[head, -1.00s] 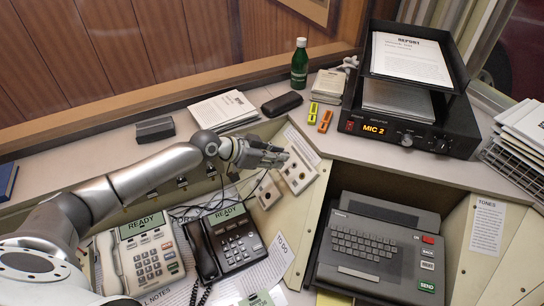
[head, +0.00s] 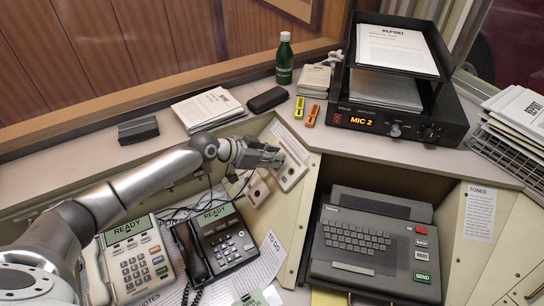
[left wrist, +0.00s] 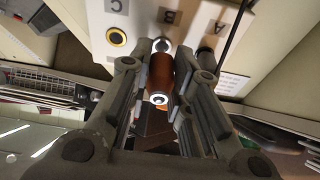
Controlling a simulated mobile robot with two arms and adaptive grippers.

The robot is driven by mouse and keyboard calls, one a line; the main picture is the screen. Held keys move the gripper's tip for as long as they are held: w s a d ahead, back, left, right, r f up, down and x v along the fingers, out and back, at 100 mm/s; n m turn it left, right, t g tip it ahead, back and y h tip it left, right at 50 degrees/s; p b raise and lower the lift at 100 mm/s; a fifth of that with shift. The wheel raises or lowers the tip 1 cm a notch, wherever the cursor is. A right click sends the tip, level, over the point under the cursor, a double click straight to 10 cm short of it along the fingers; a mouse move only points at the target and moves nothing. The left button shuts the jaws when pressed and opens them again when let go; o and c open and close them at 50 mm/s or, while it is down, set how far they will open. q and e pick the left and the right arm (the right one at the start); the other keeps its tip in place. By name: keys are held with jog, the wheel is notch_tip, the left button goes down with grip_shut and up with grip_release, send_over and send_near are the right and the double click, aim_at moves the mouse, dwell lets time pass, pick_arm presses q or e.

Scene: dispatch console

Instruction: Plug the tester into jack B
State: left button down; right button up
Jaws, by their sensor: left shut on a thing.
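My left gripper (head: 270,157) reaches over the white jack panel (head: 291,176) in the head view. In the left wrist view the gripper (left wrist: 160,88) is shut on the tester (left wrist: 161,72), an orange-brown cylinder with a metal ring at each end. The panel (left wrist: 140,18) carries letters A, B and C, seen upside down. The tester's far end lies over the spot below letter B (left wrist: 166,16) and hides jack B. I cannot tell whether it is in the jack. Jack C (left wrist: 116,37) is uncovered; jack A (left wrist: 205,53) is partly hidden by a finger. My right gripper is out of view.
A second white plate (head: 257,190) sits left of the panel, with dark cords nearby. Two desk phones (head: 214,240) stand below the arm. A keyboard terminal (head: 372,245) is at the right. An amplifier (head: 400,122) and green bottle (head: 284,60) stand on the ledge.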

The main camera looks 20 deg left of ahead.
pick_arm(q)
jog(key=shift+b+x, duration=1)
jog(key=shift+b, duration=0.2)
dwell(2.3)
jog(key=shift+s+f, duration=0.1)
jog(key=shift+f, duration=0.1)
jog(key=c, duration=1.3)
grip_release()
jog(key=shift+o, duration=0.2)
jog(key=o, duration=0.5)
jog(key=shift+a+r, duration=0.1)
jog(key=shift+s+a+r+p, duration=0.3)
jog(key=shift+a+r+p, duration=0.25)
jog(key=shift+p, duration=0.1)
jog(key=shift+s+a+r+p, duration=0.3)
jog(key=shift+s+r+p, duration=0.2)
jog(key=shift+r, duration=0.15)
jog(key=shift+s+a+r+p, duration=0.35)
jog(key=shift+s+r+p, duration=0.1)
jog(key=shift+r+p, duration=0.15)
jog(key=shift+s+a+r+p, duration=0.3)
jog(key=shift+s+r+p, duration=0.2)
jog(key=shift+r, duration=0.15)
